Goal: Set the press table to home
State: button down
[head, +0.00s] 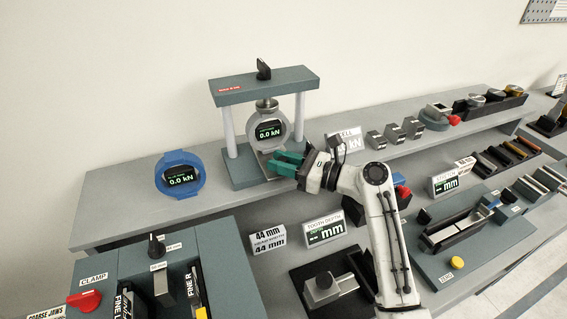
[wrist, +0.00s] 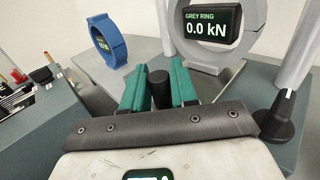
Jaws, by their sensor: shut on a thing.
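The press (head: 262,85) stands on the back shelf, with a teal base, two pale posts, a teal crossbeam and a black knob on top. My gripper (head: 285,163) is at the front of the press base, low and below the ring. In the wrist view its green fingers (wrist: 160,85) are shut on a dark round knob (wrist: 160,90) between them. The press table is mostly hidden by the fingers and the ring.
A blue ring gauge (head: 180,175) reading 0.0 kN stands left of the press. A black pointer knob (wrist: 280,115) is close on my gripper's right in the wrist view. Grey blocks (head: 395,132) and a kN sign (head: 346,143) stand to the right. The shelf's left end is clear.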

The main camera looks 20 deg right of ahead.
jog(key=shift+w+d+r, duration=0.1)
jog(key=shift+w, duration=0.05)
jog(key=c, duration=1)
grip_release()
jog(key=shift+w, duration=0.15)
jog(key=b+v, duration=0.1)
jog(key=v, duration=0.9)
jog(key=shift+s+d, duration=0.2)
jog(key=shift+s, duration=0.15)
